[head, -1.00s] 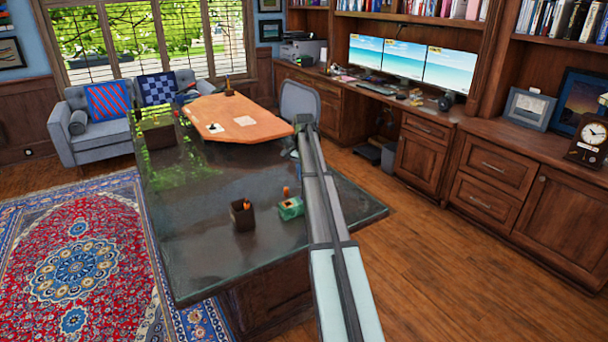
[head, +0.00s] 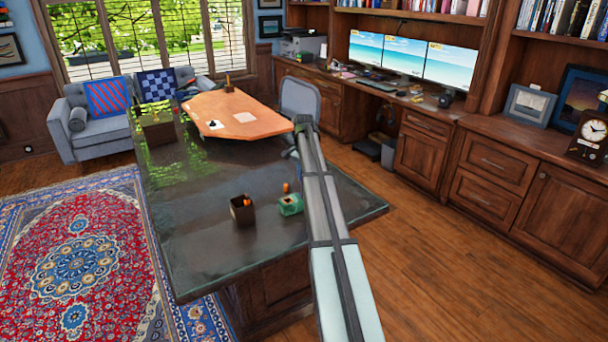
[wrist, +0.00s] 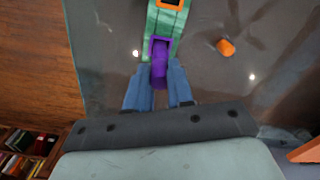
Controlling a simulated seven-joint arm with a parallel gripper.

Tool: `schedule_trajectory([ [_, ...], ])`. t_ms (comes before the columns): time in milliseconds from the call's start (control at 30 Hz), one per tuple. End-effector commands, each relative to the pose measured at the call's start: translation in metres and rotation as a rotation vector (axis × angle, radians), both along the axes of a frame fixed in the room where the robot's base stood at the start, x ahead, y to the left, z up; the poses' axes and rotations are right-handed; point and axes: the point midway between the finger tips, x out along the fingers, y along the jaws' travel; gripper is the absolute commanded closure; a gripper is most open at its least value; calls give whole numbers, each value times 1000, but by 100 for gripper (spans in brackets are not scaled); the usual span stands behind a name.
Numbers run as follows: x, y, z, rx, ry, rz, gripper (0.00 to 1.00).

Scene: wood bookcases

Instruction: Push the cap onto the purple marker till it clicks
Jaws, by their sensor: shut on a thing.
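A green block (wrist: 165,25) with a purple-edged opening and an orange-edged opening lies on the dark glass desktop. It also shows in the head view (head: 291,205), just left of my arm. My gripper (wrist: 160,74) has its two blue fingers on either side of a purple piece (wrist: 160,66) and is shut on it. The piece's far end meets the purple-edged opening; I cannot tell how deep it sits. I cannot tell whether this piece is the marker or its cap. My arm hides the gripper in the head view.
A small orange piece (wrist: 226,47) is right of the green block in the wrist view. A dark open box (head: 242,212) stands left of the block. An orange board (head: 222,115) lies at the desk's far end. Much of the glass desktop (head: 195,240) is clear.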

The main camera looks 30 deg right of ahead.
Motion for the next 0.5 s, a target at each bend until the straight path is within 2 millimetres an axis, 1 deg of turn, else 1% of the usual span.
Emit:
schedule_trajectory([
  [333,0,0,-3,0,0,0,100],
  [367,0,0,-3,0,0,0,77],
  [500,0,0,-3,0,0,0,64],
])
